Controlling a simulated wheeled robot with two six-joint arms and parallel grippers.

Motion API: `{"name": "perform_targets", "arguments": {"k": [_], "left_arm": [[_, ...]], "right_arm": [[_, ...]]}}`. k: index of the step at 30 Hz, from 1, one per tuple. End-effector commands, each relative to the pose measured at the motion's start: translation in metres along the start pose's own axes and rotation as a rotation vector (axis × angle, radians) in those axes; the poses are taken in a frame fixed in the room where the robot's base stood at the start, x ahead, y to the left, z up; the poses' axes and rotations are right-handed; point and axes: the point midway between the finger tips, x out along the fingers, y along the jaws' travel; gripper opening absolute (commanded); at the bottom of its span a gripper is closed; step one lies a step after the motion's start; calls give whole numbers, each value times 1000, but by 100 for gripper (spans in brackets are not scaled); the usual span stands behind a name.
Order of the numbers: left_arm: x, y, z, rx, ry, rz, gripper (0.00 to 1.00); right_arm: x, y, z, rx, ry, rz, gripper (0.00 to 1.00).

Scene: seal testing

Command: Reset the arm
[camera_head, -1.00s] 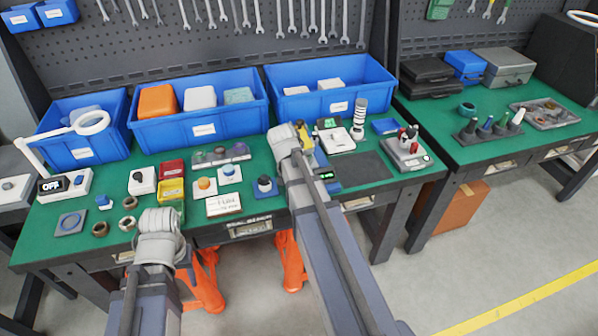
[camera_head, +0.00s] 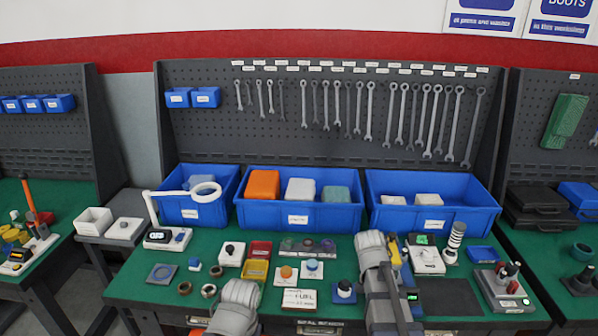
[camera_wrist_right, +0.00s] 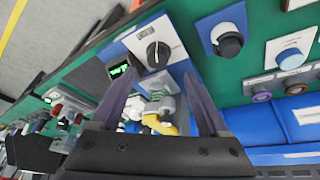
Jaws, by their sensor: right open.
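My right gripper (camera_wrist_right: 155,85) is open in the right wrist view, with its two dark fingers spread. Past its fingertips is a white-and-blue panel with a black rotary knob (camera_wrist_right: 158,52) and a small lit green display (camera_wrist_right: 121,71). A yellow-and-grey item (camera_wrist_right: 155,122) shows between the fingers; I cannot tell whether it is touched, but no grip on it shows. In the head view my right arm (camera_head: 375,265) reaches over the bench and hides part of the knob panel. My left arm (camera_head: 236,305) is at the bottom edge; its gripper does not show.
The green bench (camera_head: 140,262) holds several small fixtures, rings and a lit ring lamp (camera_head: 206,191). Blue bins (camera_head: 300,214) line its back, below a pegboard (camera_head: 230,130) with wrenches. Side benches stand left and right. A dark mat (camera_head: 447,297) lies bare at the right.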

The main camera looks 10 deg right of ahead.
Motion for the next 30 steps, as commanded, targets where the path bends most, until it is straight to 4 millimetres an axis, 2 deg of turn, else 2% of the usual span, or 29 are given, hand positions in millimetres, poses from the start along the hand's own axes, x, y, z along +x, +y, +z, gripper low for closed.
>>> {"name": "perform_targets", "arguments": {"k": [2,5,9,12,15,18,21,30], "left_arm": [[0,0,0,0,0,0,50],[0,0,0,0,0,0,50],[0,0,0,0,0,0,50],[0,0,0,0,0,0,50],[0,0,0,0,0,0,50],[0,0,0,0,0,0,50],[0,0,0,0,0,0,50],[0,0,0,0,0,0,50]], "right_arm": [[-8,-13,24,-80,-23,-12,78],[-25,-35,73,-267,-74,-34,78],[-54,-59,157,-600,-160,-74,78],[-73,-65,209,-816,-214,-102,78],[-88,-66,248,-990,-255,-126,78],[-98,-64,274,-1111,-284,-143,78],[-104,-63,287,-1176,-299,-151,78],[-105,-63,290,-1195,-304,-154,78]]}}
